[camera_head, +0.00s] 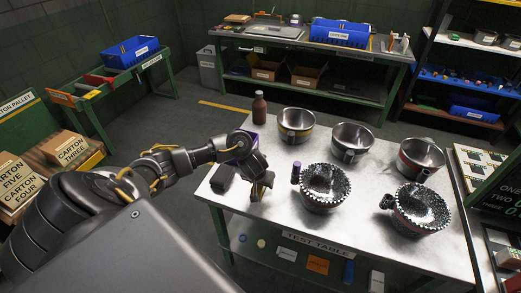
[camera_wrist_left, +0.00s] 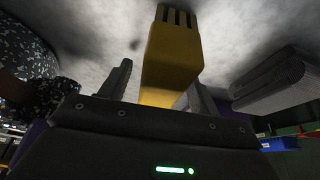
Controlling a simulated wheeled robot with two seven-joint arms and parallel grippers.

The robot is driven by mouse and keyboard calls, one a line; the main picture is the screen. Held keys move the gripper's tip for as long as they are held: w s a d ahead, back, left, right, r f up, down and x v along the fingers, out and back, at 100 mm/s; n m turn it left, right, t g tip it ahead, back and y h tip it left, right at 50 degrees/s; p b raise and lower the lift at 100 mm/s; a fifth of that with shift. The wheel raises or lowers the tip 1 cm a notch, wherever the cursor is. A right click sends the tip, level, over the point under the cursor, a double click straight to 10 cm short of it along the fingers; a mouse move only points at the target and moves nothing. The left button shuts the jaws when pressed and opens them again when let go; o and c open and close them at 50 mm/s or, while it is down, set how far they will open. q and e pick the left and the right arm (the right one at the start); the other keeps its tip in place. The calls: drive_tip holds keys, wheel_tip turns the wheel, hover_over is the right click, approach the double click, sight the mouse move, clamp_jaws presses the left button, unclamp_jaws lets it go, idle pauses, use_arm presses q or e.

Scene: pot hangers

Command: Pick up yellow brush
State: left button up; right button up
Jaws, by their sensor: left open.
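The yellow brush (camera_wrist_left: 172,55), with dark bristles at its far end, shows in the left wrist view against the grey tabletop. Its yellow body lies between the two fingers of my left gripper (camera_wrist_left: 160,78). The fingers stand apart on either side of it, and the gripper is open. In the head view my left gripper (camera_head: 262,187) points down at the left part of the test table (camera_head: 285,222). I cannot make out the brush there; the gripper and arm seem to hide it. My right gripper is not in view.
A dark block (camera_head: 222,178) lies left of the gripper. A pot with a speckled, jagged rim (camera_head: 325,186) stands close on the right, and a second one (camera_head: 420,208) farther right. Metal bowls (camera_head: 296,124) and a brown bottle (camera_head: 259,108) stand behind.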

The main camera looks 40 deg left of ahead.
use_arm(q)
drive_tip(key=shift+f, duration=0.25)
idle(0.6)
drive_tip(key=shift+c, duration=0.4)
drive_tip(key=c, duration=1)
